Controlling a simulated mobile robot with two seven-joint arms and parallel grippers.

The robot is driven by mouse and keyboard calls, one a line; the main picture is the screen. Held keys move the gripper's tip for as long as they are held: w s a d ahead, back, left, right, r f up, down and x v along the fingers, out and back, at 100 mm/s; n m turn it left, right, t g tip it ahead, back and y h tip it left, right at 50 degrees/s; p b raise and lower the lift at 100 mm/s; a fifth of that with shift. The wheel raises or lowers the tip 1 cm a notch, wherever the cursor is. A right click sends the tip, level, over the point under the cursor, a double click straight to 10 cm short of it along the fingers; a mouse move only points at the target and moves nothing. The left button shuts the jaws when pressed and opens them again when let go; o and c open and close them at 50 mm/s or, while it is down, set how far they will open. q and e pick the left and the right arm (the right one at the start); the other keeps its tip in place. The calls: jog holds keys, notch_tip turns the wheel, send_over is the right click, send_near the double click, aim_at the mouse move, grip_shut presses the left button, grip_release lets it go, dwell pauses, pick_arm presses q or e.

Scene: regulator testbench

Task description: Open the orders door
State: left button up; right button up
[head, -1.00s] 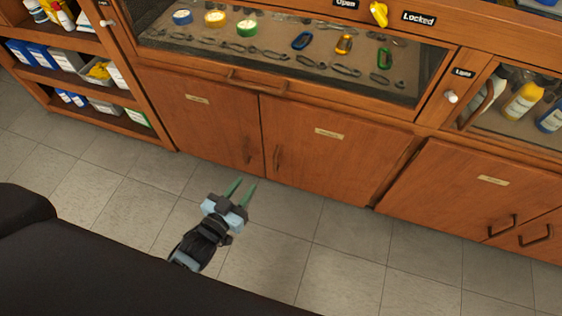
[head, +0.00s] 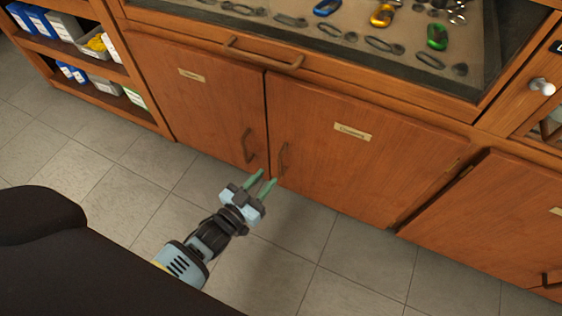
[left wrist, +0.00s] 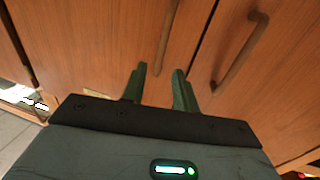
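Two wooden cabinet doors meet below the display case: a left door (head: 205,95) and a right door (head: 350,150). Both appear closed. Each has a small label, too small to read surely, so I cannot tell which is the orders door. The left door's handle (head: 248,146) and the right door's handle (head: 283,160) flank the seam. My left gripper (head: 262,183) is open and empty, just in front of and below these handles. In the left wrist view, the left door's handle (left wrist: 168,38) is ahead of its parted fingers (left wrist: 160,85); the right door's handle (left wrist: 240,50) is to the right. My right gripper is not seen.
A glass-topped display case (head: 400,60) with tools and carabiners sits above the doors, with a long drawer handle (head: 262,55). Open shelves (head: 105,65) with boxes stand at left. Another cabinet door (head: 490,215) is at right. The tiled floor (head: 350,270) is clear.

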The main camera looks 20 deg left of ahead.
pick_arm(q)
jog(key=b, duration=0.3)
send_over(280, 177)
jog(key=shift+w+a, duration=0.15)
jog(key=shift+w, duration=0.15)
grip_shut()
